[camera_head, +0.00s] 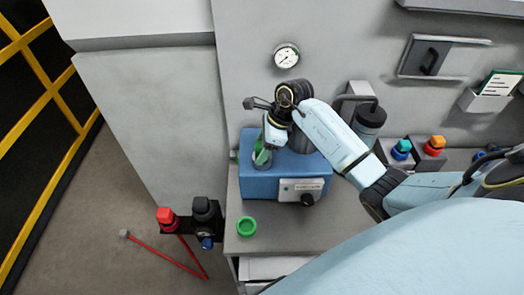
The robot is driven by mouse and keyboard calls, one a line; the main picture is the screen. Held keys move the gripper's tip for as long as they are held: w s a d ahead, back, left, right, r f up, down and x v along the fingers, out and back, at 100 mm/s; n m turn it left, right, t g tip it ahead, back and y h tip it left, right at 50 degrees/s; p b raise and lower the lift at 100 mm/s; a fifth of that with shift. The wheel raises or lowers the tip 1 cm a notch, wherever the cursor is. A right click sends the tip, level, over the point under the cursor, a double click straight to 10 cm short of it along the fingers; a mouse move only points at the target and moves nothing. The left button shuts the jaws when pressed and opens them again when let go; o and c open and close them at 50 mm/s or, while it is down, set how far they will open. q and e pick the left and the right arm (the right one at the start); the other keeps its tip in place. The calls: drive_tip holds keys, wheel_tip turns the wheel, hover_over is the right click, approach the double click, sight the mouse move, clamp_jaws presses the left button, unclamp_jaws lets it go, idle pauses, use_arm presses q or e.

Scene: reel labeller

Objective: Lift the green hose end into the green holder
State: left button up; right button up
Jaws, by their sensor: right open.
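My right gripper (268,143) reaches down over the left part of a blue box and is open. A green piece (263,156), which looks like the green hose end, shows just below and between its fingers, at a round grey opening in the box top. The gripper partly covers it, so I cannot tell whether the fingers touch it. My left gripper is not in view.
The blue box (262,186) has a white panel with a black knob. A gauge (286,55) is on the wall; coloured caps stand at right.

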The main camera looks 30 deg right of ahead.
drive_tip(key=c, duration=1.2)
drive_tip(key=shift+o, duration=0.2)
drive_tip(key=shift+r, duration=0.15)
drive_tip(key=shift+w+r, duration=0.1)
drive_tip(key=shift+r, duration=0.25)
wheel_tip(320, 180, up, 10)
drive_tip(key=shift+f+b, duration=0.15)
drive_tip(key=shift+b, duration=0.55)
wheel_tip(320, 180, up, 6)
drive_tip(key=p, duration=0.3)
drive_tip(key=shift+r, duration=0.25)
